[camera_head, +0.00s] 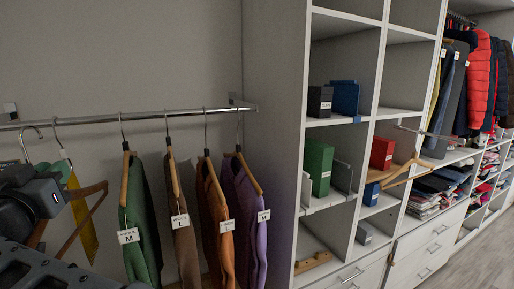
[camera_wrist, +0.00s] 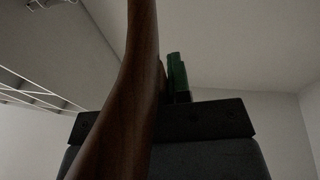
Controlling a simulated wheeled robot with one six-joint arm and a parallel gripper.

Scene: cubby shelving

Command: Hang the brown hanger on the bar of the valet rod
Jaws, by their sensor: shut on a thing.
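The brown hanger (camera_head: 86,220) is dark wood and shows at the left of the head view, tilted, with my dark gripper (camera_head: 62,190) shut on it. A metal hook (camera_head: 31,130) rises beside the rail above my gripper. It looks like this hanger's hook, but its lower part is hidden and I cannot tell whether it touches the rail. In the wrist view the hanger's brown wood (camera_wrist: 128,90) crosses close to the lens. A short thin metal rod (camera_head: 428,132), apparently the valet rod, sticks out from the shelving at the right. A light wooden hanger (camera_head: 402,176) is just below it.
A long rail (camera_head: 150,115) holds green (camera_head: 141,220), brown, orange (camera_head: 214,215) and purple (camera_head: 247,225) garments on hangers. A tall grey panel (camera_head: 270,100) stands between these and the cubbies, which hold boxes and files. Folded clothes (camera_head: 435,190) lie farther right. Floor shows at the lower right.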

